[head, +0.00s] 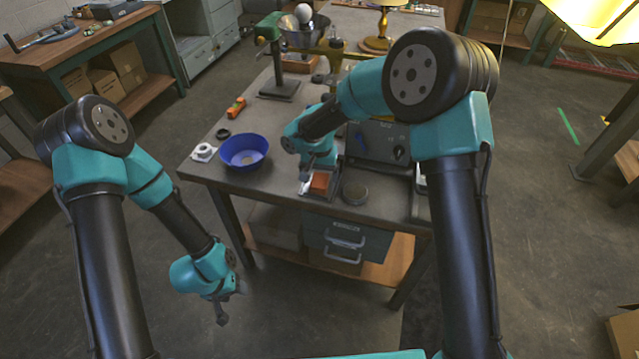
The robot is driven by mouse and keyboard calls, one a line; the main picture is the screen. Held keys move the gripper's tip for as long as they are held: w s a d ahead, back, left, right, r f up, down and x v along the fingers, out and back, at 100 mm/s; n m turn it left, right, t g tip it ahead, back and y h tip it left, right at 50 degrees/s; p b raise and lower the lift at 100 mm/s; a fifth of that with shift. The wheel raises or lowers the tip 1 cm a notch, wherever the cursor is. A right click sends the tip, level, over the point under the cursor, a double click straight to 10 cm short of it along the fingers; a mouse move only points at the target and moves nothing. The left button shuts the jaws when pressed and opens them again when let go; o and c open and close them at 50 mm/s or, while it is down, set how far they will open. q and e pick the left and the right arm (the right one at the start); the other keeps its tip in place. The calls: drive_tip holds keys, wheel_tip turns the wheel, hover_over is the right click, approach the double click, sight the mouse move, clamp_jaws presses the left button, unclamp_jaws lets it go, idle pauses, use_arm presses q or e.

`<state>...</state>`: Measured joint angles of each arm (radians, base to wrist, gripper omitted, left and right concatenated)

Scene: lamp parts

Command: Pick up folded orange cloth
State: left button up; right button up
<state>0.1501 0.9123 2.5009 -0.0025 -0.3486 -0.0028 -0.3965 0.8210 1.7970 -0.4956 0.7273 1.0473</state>
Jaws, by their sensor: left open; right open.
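The folded orange cloth (320,181) is a small orange block shape near the front edge of the grey workbench. My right gripper (309,184) is low over the bench, right at the cloth. It is open, with a pale fingertip at the cloth's left side; its other finger is hard to make out. I cannot tell whether it touches the cloth. My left gripper (221,312) is open and empty. It hangs in front of the bench, over the floor, pointing down.
A blue bowl (243,150), a white roll-like part (203,152) and an orange tool (236,107) lie left on the workbench (205,178). A round dark dish (355,193) is right of the cloth.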

drive_tip(key=shift+d+f, duration=0.1)
drive_tip(key=shift+f, duration=1.3)
drive_tip(key=shift+c, duration=0.3)
drive_tip(key=c, duration=1)
drive_tip(key=shift+o, duration=0.2)
drive_tip(key=shift+r, duration=0.1)
drive_tip(key=shift+r, duration=1.85)
drive_tip(key=s+a+r, duration=0.1)
drive_tip(key=s, duration=1.5)
